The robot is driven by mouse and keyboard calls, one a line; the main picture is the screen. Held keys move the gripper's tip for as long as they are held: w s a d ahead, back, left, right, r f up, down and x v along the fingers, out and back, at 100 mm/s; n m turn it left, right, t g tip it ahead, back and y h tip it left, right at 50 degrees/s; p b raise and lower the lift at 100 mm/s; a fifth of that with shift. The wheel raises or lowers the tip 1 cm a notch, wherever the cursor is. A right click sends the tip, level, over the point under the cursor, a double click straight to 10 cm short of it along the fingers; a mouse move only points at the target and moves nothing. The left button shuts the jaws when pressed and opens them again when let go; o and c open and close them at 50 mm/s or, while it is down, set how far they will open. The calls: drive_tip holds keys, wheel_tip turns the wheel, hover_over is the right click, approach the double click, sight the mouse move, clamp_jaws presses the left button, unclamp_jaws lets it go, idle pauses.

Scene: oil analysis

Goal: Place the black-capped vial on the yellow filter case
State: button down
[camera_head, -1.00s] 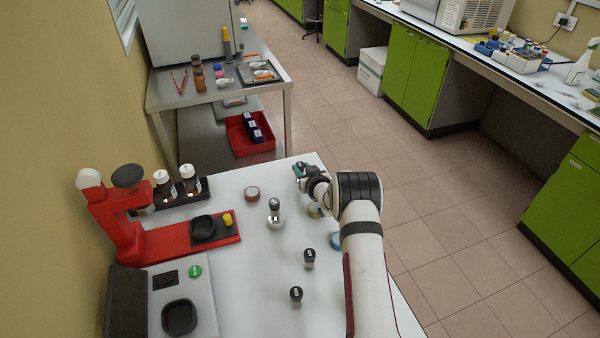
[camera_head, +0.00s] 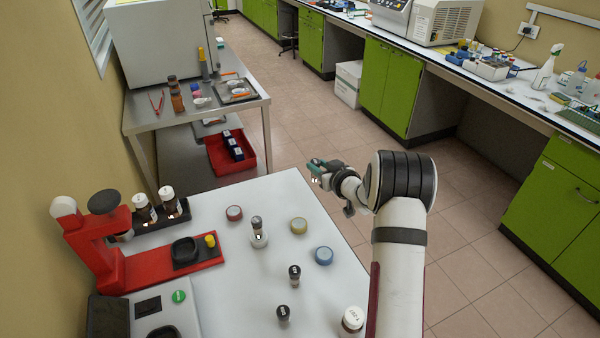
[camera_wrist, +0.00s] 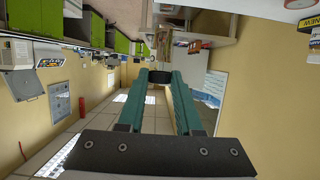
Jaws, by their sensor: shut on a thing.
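My gripper (camera_head: 316,166), with teal fingers, is past the far right edge of the white table, above the floor. In the wrist view its fingers (camera_wrist: 158,82) close on a small dark thing that looks like a black cap (camera_wrist: 158,76); the vial below it is mostly hidden. The yellow filter case (camera_head: 299,226) is a low round disc flat on the table, nearer than the gripper, with nothing on it. Two other dark-capped vials (camera_head: 294,275) (camera_head: 284,314) stand upright on the table. Another small vial (camera_head: 257,224) stands in a round white base.
A red case (camera_head: 234,213) and a blue case (camera_head: 324,256) lie near the yellow one. A white-lidded jar (camera_head: 352,320) stands by my arm. A red instrument (camera_head: 110,255) and brown bottles (camera_head: 168,200) stand left. The table around the cases is mostly clear.

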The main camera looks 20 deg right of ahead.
drive_tip(key=s+r+n+y, duration=0.2)
drive_tip(key=s+r+y, duration=0.1)
drive_tip(key=s, duration=1.2)
hover_over(304, 228)
wheel_tip(304, 228, down, 7)
drive_tip(key=shift+f, duration=1.95)
drive_tip(key=shift+f, duration=0.15)
drive_tip(key=c, duration=0.6)
unclamp_jaws()
